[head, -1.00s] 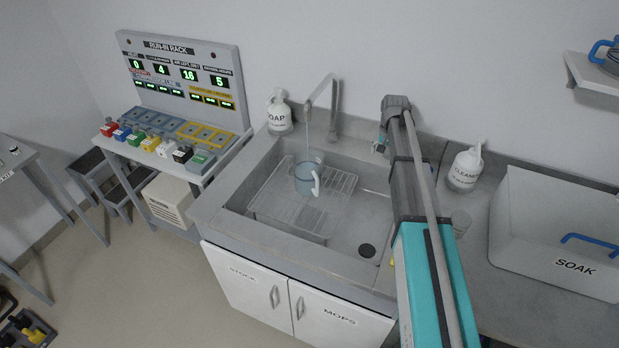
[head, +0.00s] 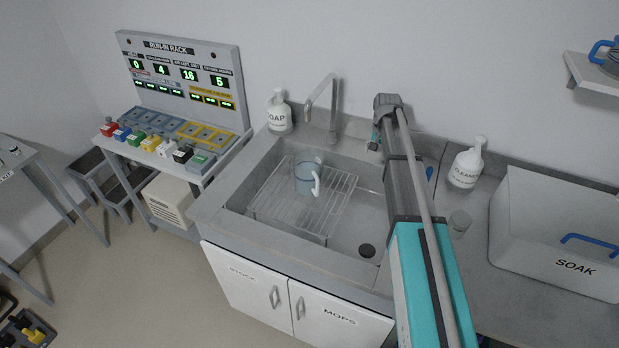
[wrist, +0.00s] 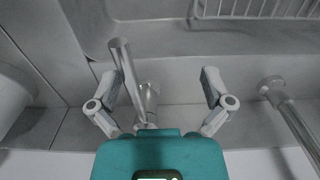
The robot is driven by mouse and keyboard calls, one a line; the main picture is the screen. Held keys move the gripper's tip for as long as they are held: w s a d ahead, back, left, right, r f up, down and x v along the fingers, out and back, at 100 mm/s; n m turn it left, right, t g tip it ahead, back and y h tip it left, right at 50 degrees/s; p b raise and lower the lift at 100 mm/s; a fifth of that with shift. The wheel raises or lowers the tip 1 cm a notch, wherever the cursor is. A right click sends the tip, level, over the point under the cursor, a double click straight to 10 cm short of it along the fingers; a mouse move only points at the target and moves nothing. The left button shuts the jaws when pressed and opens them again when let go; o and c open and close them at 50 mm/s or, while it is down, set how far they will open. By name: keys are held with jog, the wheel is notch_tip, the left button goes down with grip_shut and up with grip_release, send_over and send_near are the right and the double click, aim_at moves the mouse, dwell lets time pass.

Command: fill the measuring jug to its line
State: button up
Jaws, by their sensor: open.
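The measuring jug (head: 304,180) is clear with a pale handle on its right. It stands upright on the wire rack (head: 335,205) in the sink, below the spout of the tap (head: 326,92). Bluish water shows in it; its line is too small to make out. No stream falls from the spout. My gripper (head: 374,142) is behind the sink, right of the tap, mostly hidden by my arm. In the wrist view my gripper (wrist: 162,88) is open, with the metal tap lever (wrist: 127,75) between its fingers, nearer the left one. I cannot tell whether they touch.
The soap bottle (head: 279,112) stands left of the tap. The run-in rack (head: 185,75) stands to the left. The sink's right part is clear.

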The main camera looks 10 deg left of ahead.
notch_tip(320, 180, up, 8)
jog(key=d+p, duration=0.1)
jog(key=p, duration=0.7)
jog(key=shift+s, duration=0.2)
jog(key=shift+d, duration=0.1)
jog(key=s+d+f+n+b, duration=0.1)
jog(key=s+d+n+b, duration=0.1)
jog(key=s, duration=2.7)
jog(key=shift+s+f+n, duration=0.25)
jog(key=shift+f+n, duration=0.1)
jog(key=shift+n, duration=0.45)
